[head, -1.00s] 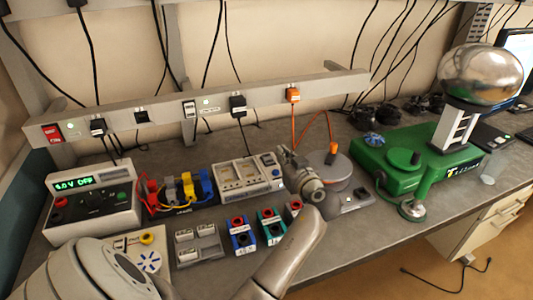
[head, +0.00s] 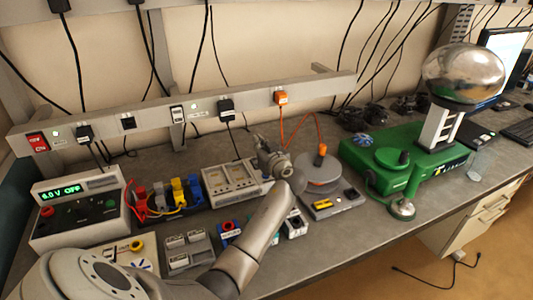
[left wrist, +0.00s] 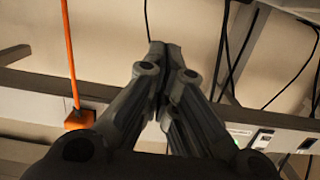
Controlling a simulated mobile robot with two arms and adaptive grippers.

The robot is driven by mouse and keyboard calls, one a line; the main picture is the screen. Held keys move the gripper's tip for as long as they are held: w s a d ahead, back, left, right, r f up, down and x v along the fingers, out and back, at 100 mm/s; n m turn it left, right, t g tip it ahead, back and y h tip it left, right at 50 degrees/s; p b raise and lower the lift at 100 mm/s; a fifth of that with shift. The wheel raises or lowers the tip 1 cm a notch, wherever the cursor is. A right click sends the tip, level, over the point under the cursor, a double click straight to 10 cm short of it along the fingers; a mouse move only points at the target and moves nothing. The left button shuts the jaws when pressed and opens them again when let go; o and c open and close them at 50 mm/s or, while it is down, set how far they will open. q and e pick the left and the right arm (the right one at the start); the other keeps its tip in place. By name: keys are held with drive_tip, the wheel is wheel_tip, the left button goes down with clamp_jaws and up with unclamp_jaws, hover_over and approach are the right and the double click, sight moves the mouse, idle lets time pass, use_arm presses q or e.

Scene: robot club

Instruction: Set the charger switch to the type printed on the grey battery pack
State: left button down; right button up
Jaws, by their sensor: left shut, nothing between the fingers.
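A light grey device with square bays (head: 230,184), which looks like the charger, stands at the middle of the bench. My left gripper (head: 258,140) is shut and empty over its right end, hiding part of that end; I cannot see the switch. In the left wrist view the closed fingers (left wrist: 166,52) point toward the wall, with the charger out of sight. A grey block with several pale-labelled parts (head: 188,248) lies at the front; I cannot tell whether it is the grey battery pack. No printed type is readable. My right gripper is not in view.
A power supply (head: 78,215) and coloured connectors (head: 165,200) stand left of the charger. A grey disc device (head: 320,172) and green generator (head: 385,165) stand right. A socket rail (head: 205,112) with an orange plug (head: 281,97) runs behind. My forearm covers small front boxes.

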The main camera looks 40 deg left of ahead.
use_arm(q)
wheel_tip(320, 180, down, 3)
drive_tip(key=shift+f+b, duration=0.1)
drive_tip(key=shift+b, duration=0.35)
drive_tip(key=shift+f, duration=0.35)
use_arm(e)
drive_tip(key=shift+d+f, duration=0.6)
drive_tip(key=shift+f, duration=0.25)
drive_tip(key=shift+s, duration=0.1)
